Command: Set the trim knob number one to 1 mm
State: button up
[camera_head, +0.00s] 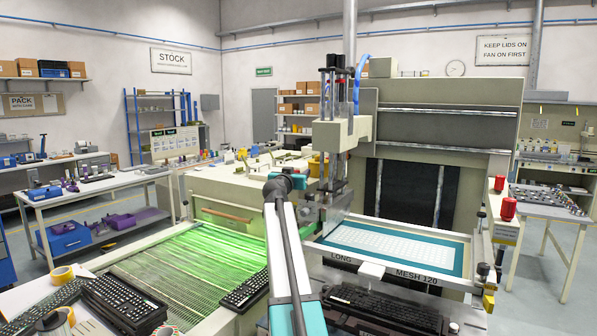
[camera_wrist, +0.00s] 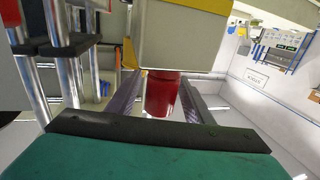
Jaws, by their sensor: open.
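In the wrist view a red cylindrical knob (camera_wrist: 163,95) sits against the lower edge of a cream housing (camera_wrist: 180,38). My gripper (camera_wrist: 159,84) is open, with one dark finger on each side of the knob. No scale, number or mm reading shows on the knob.
Metal rods (camera_wrist: 57,45) stand close to my left finger in the wrist view. The screen frame (camera_head: 470,262) marked MESH 120 lies right of my arm. A green-lit mesh belt (camera_head: 185,265) and keyboards (camera_head: 125,300) lie left. Two red cylinders (camera_head: 508,207) stand at right.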

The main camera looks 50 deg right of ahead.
jog(key=shift+w+d, duration=0.15)
jog(key=shift+d, duration=0.1)
jog(key=c, duration=1)
jog(key=shift+c, duration=0.2)
jog(key=shift+f+b, duration=0.2)
jog(key=shift+b, duration=0.7)
jog(key=m+g+b, duration=0.1)
jog(key=b, duration=0.2)
jog(key=shift+d+h, duration=0.1)
jog(key=shift+h, duration=0.3)
jog(key=m+g+b, duration=0.1)
jog(key=b, duration=0.2)
jog(key=g+b, duration=0.2)
jog(key=b, duration=0.1)
jog(key=shift+s+d+r+m+h, duration=0.1)
jog(key=shift+s+m+h, duration=0.25)
jog(key=shift+m+h, duration=0.05)
jog(key=shift+s+r+g+b, duration=0.15)
jog(key=shift+g+b, duration=0.15)
jog(key=shift+b, duration=0.25)
